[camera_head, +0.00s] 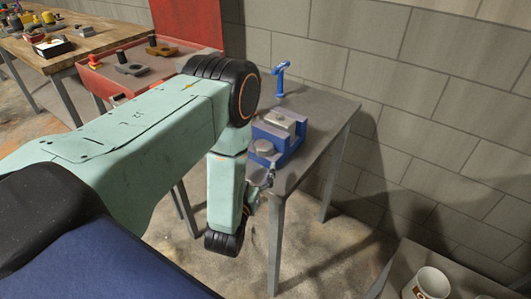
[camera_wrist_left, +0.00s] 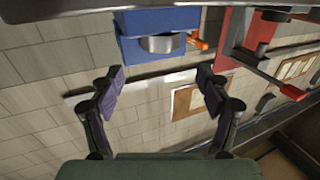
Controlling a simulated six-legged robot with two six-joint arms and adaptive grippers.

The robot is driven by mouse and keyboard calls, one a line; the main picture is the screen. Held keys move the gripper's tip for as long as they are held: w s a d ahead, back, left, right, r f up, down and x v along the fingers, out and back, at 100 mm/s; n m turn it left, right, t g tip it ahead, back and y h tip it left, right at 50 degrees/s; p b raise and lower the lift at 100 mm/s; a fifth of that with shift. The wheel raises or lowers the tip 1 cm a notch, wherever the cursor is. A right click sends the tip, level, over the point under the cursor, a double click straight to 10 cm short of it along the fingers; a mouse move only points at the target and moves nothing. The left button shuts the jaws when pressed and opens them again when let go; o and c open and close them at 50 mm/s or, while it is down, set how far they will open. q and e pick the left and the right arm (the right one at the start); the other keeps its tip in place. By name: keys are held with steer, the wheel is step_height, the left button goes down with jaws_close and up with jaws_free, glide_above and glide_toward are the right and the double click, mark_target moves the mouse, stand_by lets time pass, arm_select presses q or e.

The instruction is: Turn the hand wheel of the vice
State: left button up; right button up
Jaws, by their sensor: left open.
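The blue vice (camera_head: 279,137) stands on a small grey table, right of my left arm in the head view. A round grey metal part, which looks like its hand wheel (camera_head: 263,147), sits on its near end. In the left wrist view the blue vice (camera_wrist_left: 134,22) is at the top, with the round metal part (camera_wrist_left: 158,43) on its face. My left gripper (camera_wrist_left: 160,90) is open and empty, its two dark fingers spread below the round part and apart from it. In the head view my arm mostly hides this gripper. My right gripper does not show.
A blue upright tool (camera_head: 281,78) stands at the grey table's (camera_head: 325,103) back edge. A red bench (camera_head: 135,75) with small parts is behind my arm. A white mug (camera_head: 427,284) stands at the lower right. A block wall (camera_head: 420,90) closes the back.

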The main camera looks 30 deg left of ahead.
mark_target(260, 149)
arm_select(q)
steer(key=x, duration=0.7)
steer(key=shift+w+a, duration=0.2)
steer(key=shift+a, duration=0.2)
steer(key=shift+w+d, duration=0.1)
steer(key=shift+d, duration=0.2)
steer(key=shift+w, duration=0.1)
steer(key=c, duration=0.3)
steer(key=shift+a, duration=0.15)
steer(key=c, duration=0.9)
steer(key=shift+o, duration=0.2)
steer(key=shift+a+m+h, duration=0.1)
steer(key=shift+m+h, duration=0.2)
steer(key=shift+h, duration=0.2)
